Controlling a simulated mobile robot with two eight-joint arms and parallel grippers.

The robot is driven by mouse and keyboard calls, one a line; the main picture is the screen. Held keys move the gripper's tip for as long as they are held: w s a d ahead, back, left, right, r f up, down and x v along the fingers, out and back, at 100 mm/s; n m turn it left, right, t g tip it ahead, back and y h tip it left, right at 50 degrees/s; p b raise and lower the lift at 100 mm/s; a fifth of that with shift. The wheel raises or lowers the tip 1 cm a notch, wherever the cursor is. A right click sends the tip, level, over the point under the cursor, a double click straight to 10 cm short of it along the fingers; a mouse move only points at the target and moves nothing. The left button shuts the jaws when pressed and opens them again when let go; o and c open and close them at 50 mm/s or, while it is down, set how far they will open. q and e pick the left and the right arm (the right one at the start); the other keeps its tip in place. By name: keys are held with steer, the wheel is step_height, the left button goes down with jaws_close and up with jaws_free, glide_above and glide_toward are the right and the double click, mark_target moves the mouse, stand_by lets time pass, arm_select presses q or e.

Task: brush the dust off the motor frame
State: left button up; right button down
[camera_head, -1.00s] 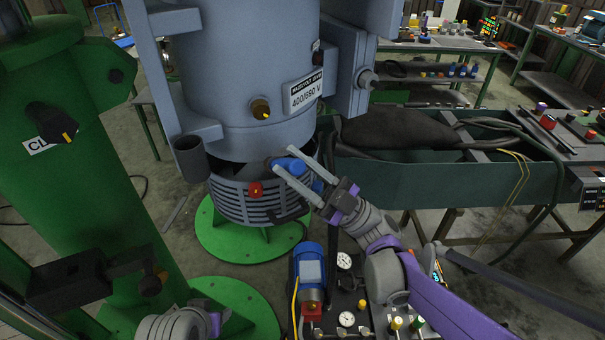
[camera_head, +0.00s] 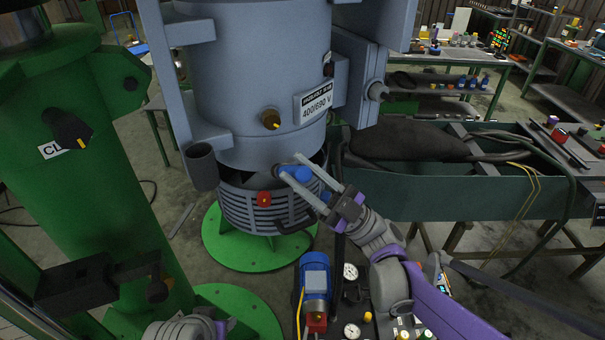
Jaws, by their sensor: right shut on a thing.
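The motor frame (camera_head: 265,75) is a large grey-blue upright cylinder with side brackets and a "400/690 V" plate. A slotted grey ring (camera_head: 245,210) with a red knob (camera_head: 264,198) forms its lower part. My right gripper (camera_head: 309,176) is shut on a small blue-handled tool, apparently the brush (camera_head: 298,174), at the gap just above the slotted ring. The tool's tip is partly hidden, and I cannot tell whether it touches the frame. Dust cannot be made out. Part of my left arm shows at the bottom edge, by my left gripper (camera_head: 226,326); its fingers are not clear.
A green column (camera_head: 120,190) stands close on the left. A green round base (camera_head: 220,255) is below the motor. A small blue pump (camera_head: 315,280) with gauges stands below my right gripper. A green trough (camera_head: 450,190) holding a dark bundle is at right.

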steer(key=shift+w+a, duration=0.35)
steer(key=shift+w, duration=0.3)
steer(key=shift+d, duration=0.1)
steer(key=shift+w+d, duration=1.6)
steer(key=shift+d, duration=1.75)
steer(key=shift+s+a, duration=0.6)
steer(key=shift+a, duration=0.55)
steer(key=shift+s+a, duration=0.6)
steer(key=shift+a, duration=0.5)
steer(key=shift+s+a, duration=0.6)
steer(key=shift+a, duration=0.55)
steer(key=shift+d, duration=0.1)
steer(key=s+d, duration=0.2)
steer(key=s, duration=0.3)
steer(key=shift+s+d, duration=0.2)
steer(key=shift+d, duration=0.15)
steer(key=shift+s, duration=0.1)
